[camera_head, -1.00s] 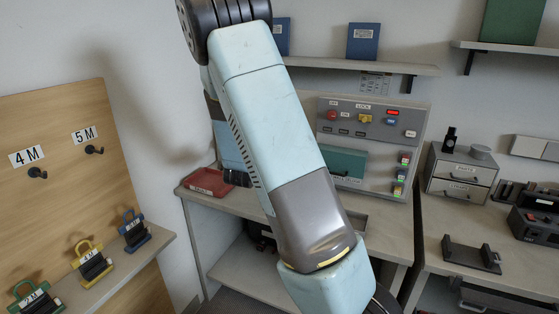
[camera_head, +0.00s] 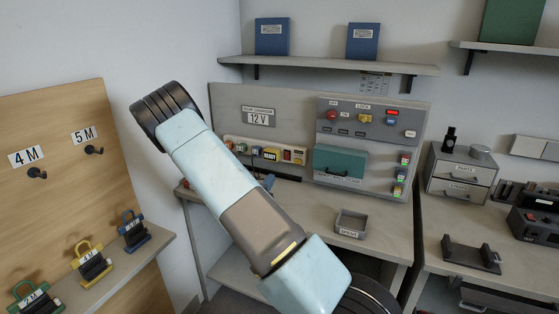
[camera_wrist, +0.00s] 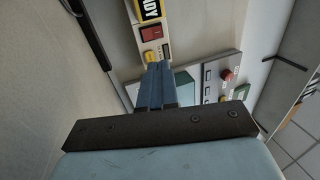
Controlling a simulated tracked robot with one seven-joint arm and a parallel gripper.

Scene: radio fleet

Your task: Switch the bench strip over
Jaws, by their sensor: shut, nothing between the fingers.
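The bench strip (camera_head: 229,140) is a pale bar low on the grey back panel, under a "12 V" plate (camera_head: 258,118). It carries small green-marked parts, a yellow "READY" label (camera_head: 271,154) and a red switch (camera_head: 288,155) near its right end. The wrist view shows the yellow label (camera_wrist: 148,9), the red switch (camera_wrist: 151,34) and a yellow part (camera_wrist: 150,56) beyond it. My gripper (camera_wrist: 158,66) has its blue fingers shut together and empty, with the tips over the strip's end in that view. Whether they touch it I cannot tell. My arm hides much of the bench's left side.
A lock panel (camera_head: 350,106) with red, yellow and blue controls stands right of the strip. Below it is a teal box (camera_head: 340,165) with a handle. An open grey tray (camera_head: 350,224) sits on the bench. Shelf (camera_head: 330,65) above holds blue binders.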

